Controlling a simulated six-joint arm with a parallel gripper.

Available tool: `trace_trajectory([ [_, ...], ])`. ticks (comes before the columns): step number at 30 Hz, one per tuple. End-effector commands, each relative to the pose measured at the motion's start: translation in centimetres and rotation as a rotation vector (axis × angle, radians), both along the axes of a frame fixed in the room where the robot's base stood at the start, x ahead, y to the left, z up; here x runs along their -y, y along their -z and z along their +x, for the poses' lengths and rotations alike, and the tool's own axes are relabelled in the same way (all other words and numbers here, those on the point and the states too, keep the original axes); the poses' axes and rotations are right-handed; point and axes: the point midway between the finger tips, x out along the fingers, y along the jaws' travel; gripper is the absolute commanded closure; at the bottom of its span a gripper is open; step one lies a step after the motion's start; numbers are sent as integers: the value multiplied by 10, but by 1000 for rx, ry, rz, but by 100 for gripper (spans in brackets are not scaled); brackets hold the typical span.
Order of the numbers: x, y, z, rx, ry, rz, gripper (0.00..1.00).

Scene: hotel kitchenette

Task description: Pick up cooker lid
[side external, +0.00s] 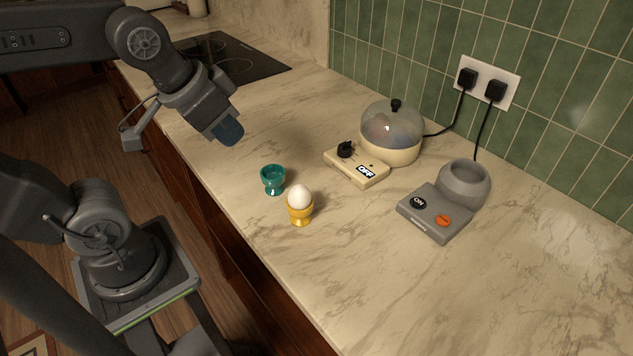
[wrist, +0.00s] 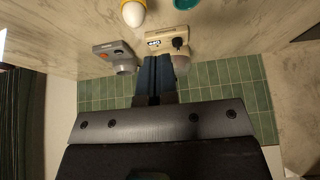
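The cooker lid (side external: 408,122) is a clear dome with a black knob on top. It sits on the round cream cooker (side external: 392,153), whose front control box (side external: 352,168) has a black dial and a label reading OFF. In the wrist view the lid (wrist: 182,66) shows only partly, behind my fingers. My gripper (side external: 229,132) is in the air over the counter, well to the left of the lid and apart from everything. Its blue fingers (wrist: 155,72) lie side by side with no clear gap and hold nothing.
A teal egg cup (side external: 273,180) and a yellow egg cup (side external: 300,214) holding a white egg (side external: 299,196) stand on the near counter. A grey appliance (side external: 436,214) marked ON is right of the cooker. Cords run to the wall socket (side external: 487,83). A black hob (side external: 232,58) is behind my arm.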

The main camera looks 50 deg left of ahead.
Motion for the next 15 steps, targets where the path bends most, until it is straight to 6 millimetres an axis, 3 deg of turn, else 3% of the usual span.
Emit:
trace_trajectory([
  [4, 0, 10, -11, 16, -21, -11, 90],
  [15, 0, 11, -12, 15, -22, -12, 56],
])
